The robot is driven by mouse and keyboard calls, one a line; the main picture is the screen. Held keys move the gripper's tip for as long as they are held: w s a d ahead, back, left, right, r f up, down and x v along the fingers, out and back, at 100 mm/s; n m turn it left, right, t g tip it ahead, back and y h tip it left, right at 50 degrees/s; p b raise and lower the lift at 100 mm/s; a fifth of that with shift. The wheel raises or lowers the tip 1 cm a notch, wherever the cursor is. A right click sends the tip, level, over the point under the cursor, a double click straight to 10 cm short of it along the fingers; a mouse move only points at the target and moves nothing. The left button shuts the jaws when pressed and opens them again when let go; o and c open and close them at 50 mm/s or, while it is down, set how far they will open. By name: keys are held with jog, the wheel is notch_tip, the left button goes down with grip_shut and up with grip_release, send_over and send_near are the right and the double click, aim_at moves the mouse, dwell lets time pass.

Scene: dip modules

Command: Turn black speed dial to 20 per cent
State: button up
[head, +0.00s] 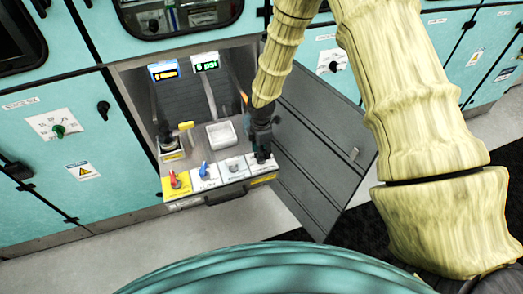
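A pulled-out control panel (213,183) juts from an open compartment in the teal cabinets. A row of controls runs along its front, with a red handle (174,180) on a yellow plate at the left and a blue handle (205,170) beside it. The black dial at the panel's right end is largely hidden by my gripper (261,150). My gripper points down over that right end, at or just above the dial. I cannot tell whether it touches the dial, or whether its fingers are open or shut. The dial's scale and setting are unreadable.
A grey door (318,140) hangs open at the right, close to my arm. A white tray (221,134) and a yellow-topped part (186,126) sit behind the controls.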

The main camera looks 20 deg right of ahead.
notch_tip(320, 180, up, 12)
jog(key=shift+f, duration=0.15)
dwell(0.4)
dwell(0.4)
jog(key=s+a+f+m+y, duration=0.25)
jog(key=s+f+m, duration=0.75)
jog(key=s+f, duration=0.8)
jog(key=s+d+f+m+h, duration=0.1)
jog(key=s+m, duration=0.3)
jog(key=s, duration=0.5)
jog(key=s+d+f+m+h, duration=0.1)
jog(key=s+d+m, duration=0.3)
jog(key=s, duration=0.5)
jog(key=shift+s+d+f+m, duration=0.35)
jog(key=shift+f+m, duration=0.15)
jog(key=shift+f, duration=0.2)
jog(key=shift+h, duration=0.25)
